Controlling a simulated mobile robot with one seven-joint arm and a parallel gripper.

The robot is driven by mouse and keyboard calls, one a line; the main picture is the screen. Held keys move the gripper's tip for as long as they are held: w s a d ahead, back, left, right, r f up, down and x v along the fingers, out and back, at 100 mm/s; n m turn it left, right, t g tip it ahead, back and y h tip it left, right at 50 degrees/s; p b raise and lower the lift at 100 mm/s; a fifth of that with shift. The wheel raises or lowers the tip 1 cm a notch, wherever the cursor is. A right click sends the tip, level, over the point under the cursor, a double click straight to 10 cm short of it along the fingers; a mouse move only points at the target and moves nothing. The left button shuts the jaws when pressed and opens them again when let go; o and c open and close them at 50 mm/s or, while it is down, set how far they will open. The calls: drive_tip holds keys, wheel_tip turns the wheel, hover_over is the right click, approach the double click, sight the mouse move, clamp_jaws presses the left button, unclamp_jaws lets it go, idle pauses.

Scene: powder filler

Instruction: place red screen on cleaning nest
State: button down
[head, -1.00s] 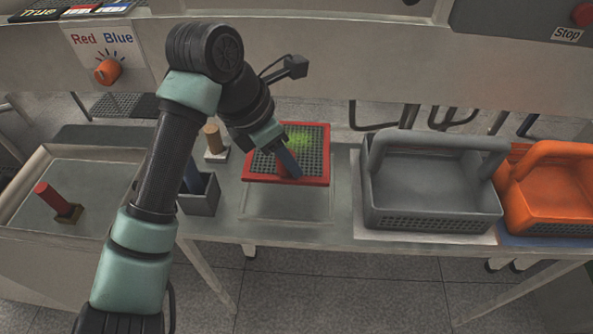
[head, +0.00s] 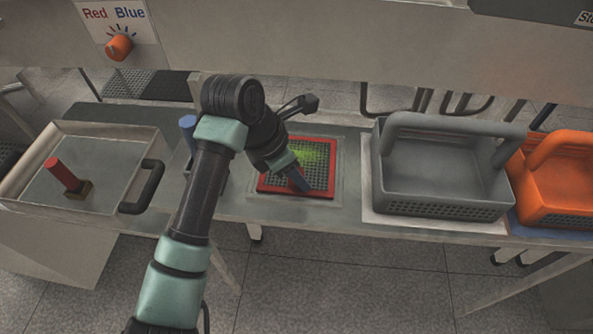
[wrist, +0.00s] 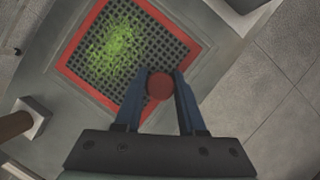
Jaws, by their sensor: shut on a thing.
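The red screen (head: 325,172) is a square red frame with dark mesh and green powder on it; it also shows in the wrist view (wrist: 170,50). My gripper (head: 300,184) is shut on the screen's round red handle (wrist: 159,87), its blue fingers on both sides of it. The cleaning nest (head: 338,178) is a pale square on the bench. The screen lies over it, roughly lined up and level, with a pale margin around the screen. I cannot tell whether the screen rests fully on the nest.
A grey basket (head: 440,207) stands right of the nest, with an orange basket (head: 560,205) beyond it. A metal tray (head: 35,190) with a red-handled tool (head: 62,174) is at the left.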

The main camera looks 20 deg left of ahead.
drive_tip(key=c, duration=0.5)
unclamp_jaws()
drive_tip(key=p+v, duration=0.1)
drive_tip(key=v, duration=1.1)
drive_tip(key=shift+w+d+r, duration=0.1)
drive_tip(key=shift+w, duration=0.05)
